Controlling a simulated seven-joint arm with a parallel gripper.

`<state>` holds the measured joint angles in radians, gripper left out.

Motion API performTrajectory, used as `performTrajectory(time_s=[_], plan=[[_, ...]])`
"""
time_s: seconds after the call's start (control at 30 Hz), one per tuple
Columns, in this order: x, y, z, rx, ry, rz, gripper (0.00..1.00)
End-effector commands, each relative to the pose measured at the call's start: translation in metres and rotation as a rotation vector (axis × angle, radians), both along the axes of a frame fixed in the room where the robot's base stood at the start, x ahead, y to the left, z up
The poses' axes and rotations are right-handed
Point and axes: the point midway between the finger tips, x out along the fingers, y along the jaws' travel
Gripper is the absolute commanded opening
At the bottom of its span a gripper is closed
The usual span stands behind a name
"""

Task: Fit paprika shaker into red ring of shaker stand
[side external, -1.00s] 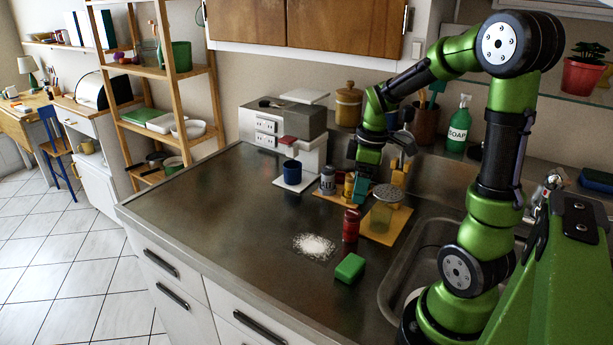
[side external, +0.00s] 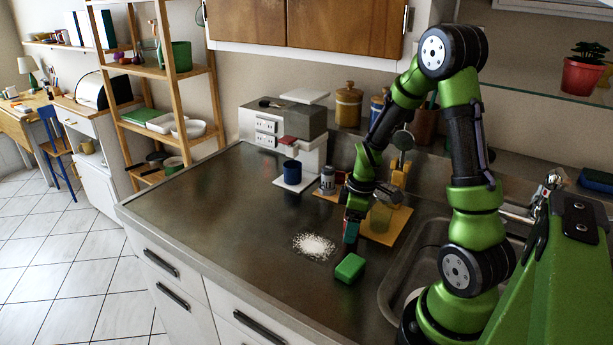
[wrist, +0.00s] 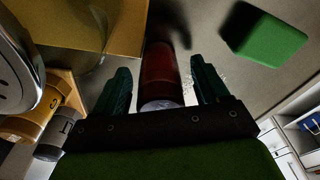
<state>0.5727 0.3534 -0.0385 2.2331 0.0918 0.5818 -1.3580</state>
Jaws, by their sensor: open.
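The red paprika shaker (wrist: 160,75) stands on the counter and shows in the wrist view between my gripper's two fingers, its pale top toward the camera. My gripper (wrist: 160,68) is open, with a finger on each side of the shaker and small gaps visible. In the side view my gripper (side external: 351,230) is low over the counter and hides most of the shaker. The wooden shaker stand (side external: 318,194) is behind it, with a grey shaker (side external: 327,180). A yellow shaker (wrist: 35,122) shows at the left of the wrist view. I cannot make out the red ring.
A green sponge (side external: 350,268) lies close in front of my gripper, and white powder (side external: 314,246) is to its left. A tan board (side external: 397,233) with a glass jar (side external: 380,217) is at the right, beside the sink. The left counter is clear.

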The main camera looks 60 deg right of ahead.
Motion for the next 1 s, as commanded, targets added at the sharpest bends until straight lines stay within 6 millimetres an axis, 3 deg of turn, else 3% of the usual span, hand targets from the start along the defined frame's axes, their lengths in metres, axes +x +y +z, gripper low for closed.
performTrajectory(time_s=[0.17,0.57,0.83,1.0], plan=[[0.0,0.0,0.0,0.0,0.0,-0.001,0.72],[0.0,0.0,0.0,0.0,0.0,-0.001,0.11],[0.001,0.0,0.004,-0.001,-0.003,0.0,0.11],[0.001,0.0,0.03,-0.004,-0.006,-0.002,0.11]])
